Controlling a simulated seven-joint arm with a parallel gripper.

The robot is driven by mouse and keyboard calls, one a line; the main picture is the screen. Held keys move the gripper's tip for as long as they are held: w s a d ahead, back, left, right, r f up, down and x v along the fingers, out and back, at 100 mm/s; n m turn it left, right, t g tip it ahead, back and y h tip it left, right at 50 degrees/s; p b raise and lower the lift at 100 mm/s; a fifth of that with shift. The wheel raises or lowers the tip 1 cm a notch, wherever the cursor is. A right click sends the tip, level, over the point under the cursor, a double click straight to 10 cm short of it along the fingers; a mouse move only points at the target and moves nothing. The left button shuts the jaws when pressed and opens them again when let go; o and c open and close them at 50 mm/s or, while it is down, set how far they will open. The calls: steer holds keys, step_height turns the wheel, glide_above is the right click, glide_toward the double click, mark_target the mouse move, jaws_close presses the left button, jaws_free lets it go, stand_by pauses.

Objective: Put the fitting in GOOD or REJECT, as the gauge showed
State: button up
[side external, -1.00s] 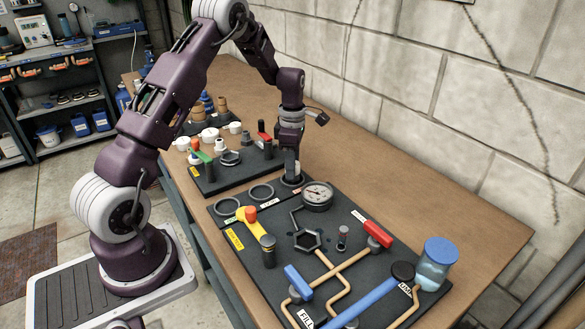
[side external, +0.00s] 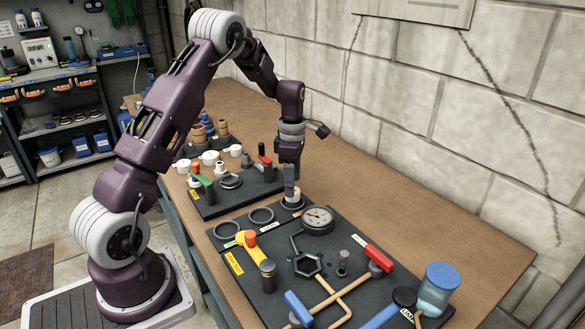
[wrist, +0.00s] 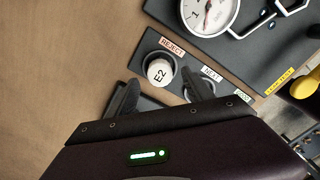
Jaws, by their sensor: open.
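The fitting (wrist: 159,72), a white round piece marked E2, sits upright in the ring labelled REJECT (wrist: 172,48) in the wrist view. In the side view it shows as a small pale piece (side external: 293,203) under my gripper (side external: 291,187). My gripper (wrist: 163,94) is open, with its dark fingers apart and the fitting in view between and beyond them. The GOOD label (wrist: 243,96) is green and partly hidden at the right; its ring (side external: 226,230) is empty in the side view. The gauge (side external: 318,217) has a white dial and stands beside the rings.
A middle ring (side external: 261,215) is empty. Pipework with a red-handled valve (side external: 376,257), a yellow valve (side external: 249,240) and a blue-lidded jar (side external: 437,288) stand nearby. A second board (side external: 230,198) with several parts lies behind. The brown tabletop right of the boards is clear.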

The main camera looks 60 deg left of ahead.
steer(key=s+d+r+m+t, duration=0.1)
steer(key=s+d+r+m, duration=0.15)
steer(key=r, duration=0.55)
steer(key=s+d+r+m, duration=0.1)
steer(key=d+r+m, duration=0.25)
steer(key=r, duration=0.45)
steer(key=s+d+r+m+t, duration=0.2)
steer(key=s+d+r+m, duration=0.4)
steer(key=s+d+m, duration=0.25)
steer(key=s+d+m+t, duration=0.1)
steer(key=s+d+m, duration=0.2)
steer(key=s+m, duration=0.3)
steer(key=s+d+f+m+t, duration=0.1)
steer(key=s+d+m, duration=0.2)
steer(key=s+m, duration=0.3)
steer(key=s, duration=0.3)
steer(key=shift+s+d+f+t, duration=0.2)
steer(key=shift+f+t, duration=0.1)
steer(key=shift+m, duration=0.25)
